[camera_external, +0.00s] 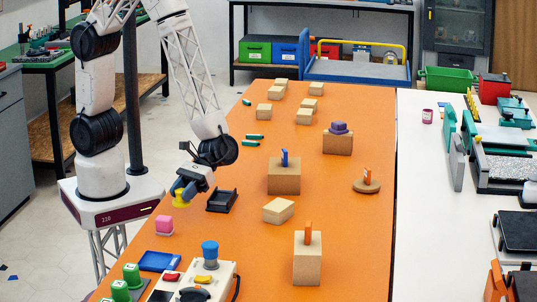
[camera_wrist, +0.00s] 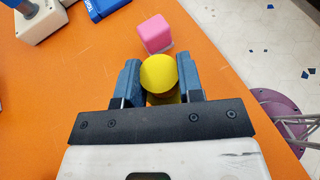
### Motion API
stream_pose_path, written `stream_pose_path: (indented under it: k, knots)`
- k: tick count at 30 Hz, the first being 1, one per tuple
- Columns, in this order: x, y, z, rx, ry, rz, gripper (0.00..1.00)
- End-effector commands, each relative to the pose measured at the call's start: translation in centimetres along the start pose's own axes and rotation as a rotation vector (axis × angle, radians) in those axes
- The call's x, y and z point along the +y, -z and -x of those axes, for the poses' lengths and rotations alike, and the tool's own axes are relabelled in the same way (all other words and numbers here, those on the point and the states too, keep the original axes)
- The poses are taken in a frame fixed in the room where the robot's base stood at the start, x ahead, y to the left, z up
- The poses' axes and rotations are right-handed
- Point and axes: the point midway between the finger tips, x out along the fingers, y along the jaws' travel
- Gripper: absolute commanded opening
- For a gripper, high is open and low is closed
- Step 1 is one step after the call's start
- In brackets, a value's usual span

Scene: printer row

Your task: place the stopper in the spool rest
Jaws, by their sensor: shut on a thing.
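A yellow piece with a round top, which I take as the stopper (camera_external: 180,198), is between the fingers of my gripper (camera_external: 184,188). In the wrist view the stopper (camera_wrist: 159,73) shows its round yellow face between the two blue fingers of my gripper (camera_wrist: 160,80), which is shut on it. I cannot tell whether its underside touches the table. A black open cradle, likely the spool rest (camera_external: 221,200), stands on the orange table just right of my gripper. It does not show in the wrist view.
A pink block (camera_external: 164,225) is close in front of the stopper. A blue tray (camera_external: 160,261) and a control box with a blue knob (camera_external: 210,254) stand nearer the camera. Wooden blocks, one with a blue peg (camera_external: 284,177), stand right on the orange table (camera_external: 345,235).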

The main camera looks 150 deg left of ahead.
Motion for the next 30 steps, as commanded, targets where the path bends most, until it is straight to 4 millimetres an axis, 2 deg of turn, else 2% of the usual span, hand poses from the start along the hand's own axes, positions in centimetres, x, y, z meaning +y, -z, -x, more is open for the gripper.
stream_pose_path:
  k: [11,21,30]
  knots:
    - [-3.2,0.5,5.5,0.000,-0.094,0.038,0.11]
    - [-7.2,1.0,10.3,0.001,-0.195,0.079,0.11]
    - [-11.0,1.3,13.6,0.001,-0.281,0.114,0.11]
